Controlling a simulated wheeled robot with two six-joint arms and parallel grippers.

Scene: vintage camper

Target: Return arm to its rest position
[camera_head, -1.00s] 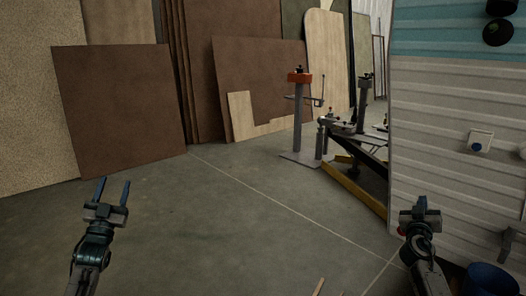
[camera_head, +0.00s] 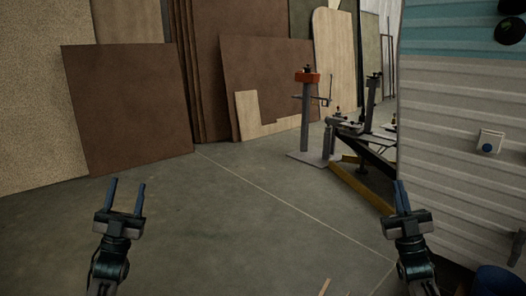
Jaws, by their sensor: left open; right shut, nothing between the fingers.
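My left gripper (camera_head: 125,198) is at the lower left, with its two blue fingers apart and nothing between them. It points up in the picture, over the bare floor. My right gripper (camera_head: 402,197) is at the lower right, its blue fingers together and empty. It is in front of the camper's lower front corner as seen in the picture; I cannot tell the gap between them.
The camper (camera_head: 455,120) with ribbed white and teal siding fills the right side. A yellow tow frame (camera_head: 362,186) and an orange-topped stand (camera_head: 306,115) are beyond. Brown boards (camera_head: 128,110) lean at the back left. A blue bucket (camera_head: 497,281) is at lower right. The middle floor is clear.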

